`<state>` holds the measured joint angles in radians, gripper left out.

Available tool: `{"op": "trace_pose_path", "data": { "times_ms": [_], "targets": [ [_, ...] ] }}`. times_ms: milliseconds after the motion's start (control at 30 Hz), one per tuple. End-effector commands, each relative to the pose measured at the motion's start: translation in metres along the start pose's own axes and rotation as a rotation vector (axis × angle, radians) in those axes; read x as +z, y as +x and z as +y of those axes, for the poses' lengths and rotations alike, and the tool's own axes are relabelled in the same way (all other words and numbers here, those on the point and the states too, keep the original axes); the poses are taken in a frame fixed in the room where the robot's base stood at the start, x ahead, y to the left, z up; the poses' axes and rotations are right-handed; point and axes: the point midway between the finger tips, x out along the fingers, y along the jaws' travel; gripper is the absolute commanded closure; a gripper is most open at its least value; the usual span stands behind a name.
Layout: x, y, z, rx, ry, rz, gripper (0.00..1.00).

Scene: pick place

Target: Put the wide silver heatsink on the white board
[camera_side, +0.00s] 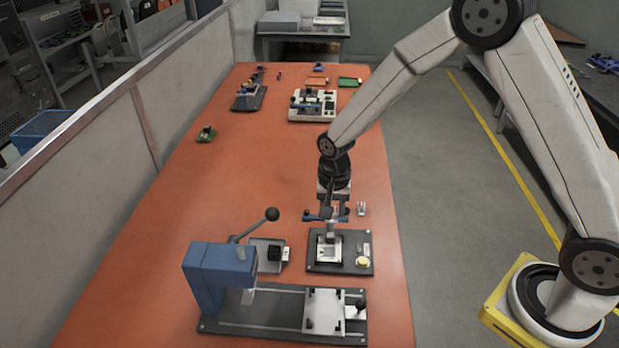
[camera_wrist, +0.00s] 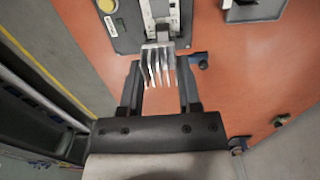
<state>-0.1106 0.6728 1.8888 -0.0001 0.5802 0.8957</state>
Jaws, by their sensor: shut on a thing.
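My gripper (camera_side: 331,221) is shut on the silver heatsink (camera_wrist: 158,68), with its fins between the two fingers in the wrist view. In the side view the gripper points down over a dark base plate (camera_side: 314,265). I cannot tell whether the heatsink touches the board. A smaller silver piece (camera_side: 361,208) lies on the orange table behind the plate.
A blue lever press (camera_side: 206,278) on a dark rail base stands at the front left. A grey tray (camera_side: 268,252) with a black block is left of the plate. A yellow button (camera_side: 362,262) is at the plate's right.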

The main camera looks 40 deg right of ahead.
Motion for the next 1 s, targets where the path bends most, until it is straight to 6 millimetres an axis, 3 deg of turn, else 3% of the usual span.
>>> {"op": "trace_pose_path", "data": {
  "times_ms": [300, 1000],
  "targets": [
    [0.000, 0.029, 0.000, 0.000, 0.000, 0.000, 0.99],
    [-0.001, 0.045, 0.000, 0.000, 0.000, 0.000, 0.99]
  ]
}}
